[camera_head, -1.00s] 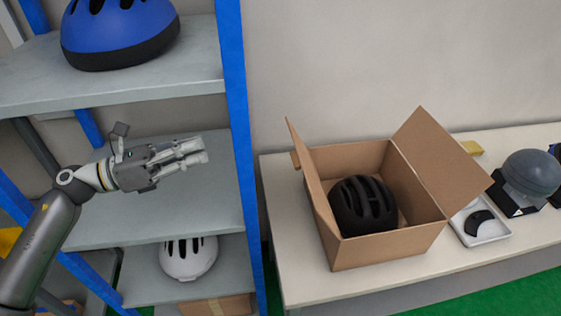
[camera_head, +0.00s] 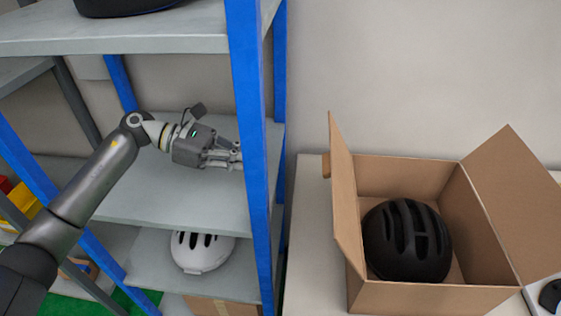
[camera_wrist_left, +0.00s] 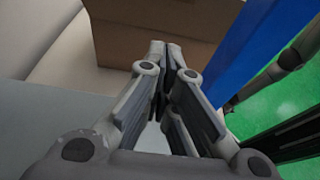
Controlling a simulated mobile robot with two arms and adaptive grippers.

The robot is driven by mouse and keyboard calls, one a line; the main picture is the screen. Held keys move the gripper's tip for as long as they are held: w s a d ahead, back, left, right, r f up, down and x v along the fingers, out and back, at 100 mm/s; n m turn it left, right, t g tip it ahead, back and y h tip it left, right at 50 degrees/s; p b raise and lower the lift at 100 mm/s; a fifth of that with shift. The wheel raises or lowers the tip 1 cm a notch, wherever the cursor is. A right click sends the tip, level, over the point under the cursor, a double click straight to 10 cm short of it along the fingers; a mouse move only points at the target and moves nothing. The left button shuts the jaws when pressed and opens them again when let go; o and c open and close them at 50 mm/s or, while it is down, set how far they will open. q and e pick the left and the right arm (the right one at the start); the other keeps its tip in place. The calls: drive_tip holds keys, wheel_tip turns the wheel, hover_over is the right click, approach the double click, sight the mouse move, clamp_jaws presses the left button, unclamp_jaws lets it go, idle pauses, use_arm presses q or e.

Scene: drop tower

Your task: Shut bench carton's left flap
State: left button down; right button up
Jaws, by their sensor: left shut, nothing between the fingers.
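The bench carton (camera_head: 435,298) is an open brown box on the bench at the right of the head view. Its left flap (camera_head: 347,190) stands up, nearly upright. Its right flap (camera_head: 512,205) leans outward. A black helmet (camera_head: 407,240) sits inside. My left gripper (camera_head: 238,155) is shut and empty, left of the carton, at the blue shelf post. In the left wrist view, the fingertips (camera_wrist_left: 172,48) point toward the carton's brown side (camera_wrist_left: 155,35). My right gripper is not in view.
A blue shelf post (camera_head: 250,150) stands between my left gripper and the carton. Grey shelves (camera_head: 180,195) lie around the arm, with a white helmet (camera_head: 203,251) below. The bench top (camera_head: 308,230) left of the carton is clear.

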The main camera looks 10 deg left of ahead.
use_arm(q)
drive_tip(key=d+p, duration=0.6)
drive_tip(key=d, duration=0.6)
drive_tip(key=shift+s+f, duration=0.15)
drive_tip(key=shift+f, duration=0.1)
drive_tip(key=shift+a+r, duration=0.1)
